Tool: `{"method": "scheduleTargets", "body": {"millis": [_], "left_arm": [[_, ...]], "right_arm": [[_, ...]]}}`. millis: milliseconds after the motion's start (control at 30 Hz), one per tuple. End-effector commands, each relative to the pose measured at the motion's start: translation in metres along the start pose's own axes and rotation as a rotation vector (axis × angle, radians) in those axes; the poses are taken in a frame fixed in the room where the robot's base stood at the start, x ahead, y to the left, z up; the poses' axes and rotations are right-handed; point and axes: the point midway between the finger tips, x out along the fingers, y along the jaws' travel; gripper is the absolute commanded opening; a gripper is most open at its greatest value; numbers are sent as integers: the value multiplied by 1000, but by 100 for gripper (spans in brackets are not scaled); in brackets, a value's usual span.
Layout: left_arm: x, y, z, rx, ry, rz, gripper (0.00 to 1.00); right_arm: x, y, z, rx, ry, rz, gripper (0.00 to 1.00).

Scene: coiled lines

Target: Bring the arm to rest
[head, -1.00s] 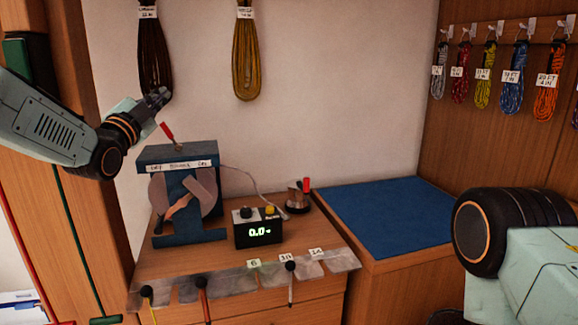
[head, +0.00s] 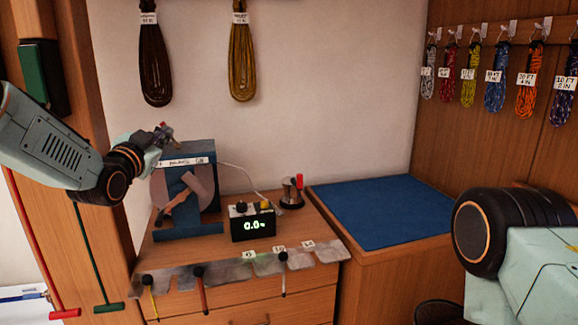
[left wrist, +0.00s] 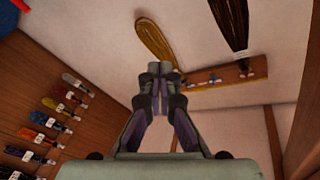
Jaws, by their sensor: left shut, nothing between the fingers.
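My left gripper (head: 164,134) is at the left of the head view, just above and in front of the top of a blue machine (head: 187,190). I cannot tell from this view whether it touches the machine. In the left wrist view its fingers (left wrist: 160,76) are closed together with nothing between them, against the pale wall. My right arm shows at the right edge of the head view, and its gripper is out of the picture.
A display box (head: 252,222) reading 0.0 stands beside the machine on the wooden cabinet. A blue mat (head: 385,210) lies bare to the right. Dark brown (head: 154,60) and yellow (head: 242,60) coils hang on the wall. Several small coloured coils (head: 495,85) hang at the right.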

Motion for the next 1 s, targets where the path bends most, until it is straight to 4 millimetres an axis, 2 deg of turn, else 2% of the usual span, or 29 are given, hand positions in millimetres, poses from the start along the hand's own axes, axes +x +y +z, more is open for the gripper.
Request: {"method": "scheduleTargets", "body": {"millis": [33,167,267,400,467,667,700,867,1000], "left_arm": [[-7,15,17,-41,-43,22,0],[-29,53,62,-158,-163,71,0],[-57,92,104,-255,-285,114,0],[-107,146,162,-375,-469,164,0],[-131,167,184,-418,-549,180,0],[-226,232,250,-535,-824,222,0],[-247,243,261,-552,-880,229,0],[-337,283,298,-602,-1108,249,0],[-423,310,320,-613,-1309,270,0]], "right_arm": [[1,0,0,0,0,0,0],[4,0,0,0,0,0,0],[6,0,0,0,0,0,0],[10,0,0,0,0,0,0],[12,0,0,0,0,0,0],[19,0,0,0,0,0,0],[20,0,0,0,0,0,0],[26,0,0,0,0,0,0],[32,0,0,0,0,0,0]]}}
